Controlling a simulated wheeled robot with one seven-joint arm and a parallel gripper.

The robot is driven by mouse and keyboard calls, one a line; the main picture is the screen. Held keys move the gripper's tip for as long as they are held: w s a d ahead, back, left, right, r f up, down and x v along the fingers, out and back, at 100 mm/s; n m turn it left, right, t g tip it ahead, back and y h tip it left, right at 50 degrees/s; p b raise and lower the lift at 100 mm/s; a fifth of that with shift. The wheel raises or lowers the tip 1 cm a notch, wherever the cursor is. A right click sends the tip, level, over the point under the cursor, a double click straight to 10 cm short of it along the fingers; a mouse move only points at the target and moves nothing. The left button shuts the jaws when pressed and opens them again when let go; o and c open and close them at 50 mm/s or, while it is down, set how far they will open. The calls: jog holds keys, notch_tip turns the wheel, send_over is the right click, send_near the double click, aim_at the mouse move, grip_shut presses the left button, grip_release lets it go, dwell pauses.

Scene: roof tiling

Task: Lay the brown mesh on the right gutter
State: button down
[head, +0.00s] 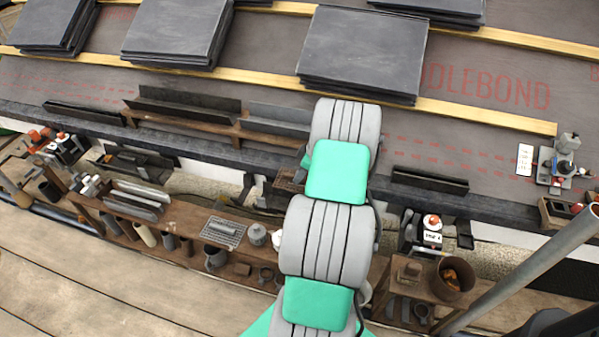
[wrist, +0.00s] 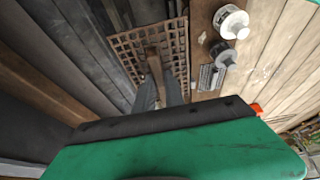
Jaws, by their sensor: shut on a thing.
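The brown mesh (wrist: 128,48), a square lattice with a bar across it, is at the top middle of the wrist view. My gripper (wrist: 160,92) is shut on it, its two grey fingers on either side of the bar. In the head view a corner of the mesh (head: 287,181) shows left of my arm, near the eave; the arm hides the rest and my gripper. A dark trough-like gutter (head: 430,181) lies along the roof edge right of my arm. Another dark gutter (head: 84,113) lies at the far left.
Stacks of dark slates (head: 362,54) rest on the battens (head: 460,108). Dark angled strips (head: 190,104) stand on a wooden rack left of my arm. Below the eave, a plank shelf (head: 190,222) holds pots and tools. A grey pole (head: 530,268) slants at the lower right.

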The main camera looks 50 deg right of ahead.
jog(key=shift+w+f+b, duration=0.1)
jog(key=shift+f+b, duration=3.4)
jog(key=shift+f, duration=1.85)
jog(key=shift+s, duration=0.2)
jog(key=shift+f, duration=0.1)
jog(key=c, duration=0.9)
grip_release()
jog(key=shift+c, duration=0.2)
jog(key=shift+r+p, duration=2.55)
jog(key=shift+r, duration=2)
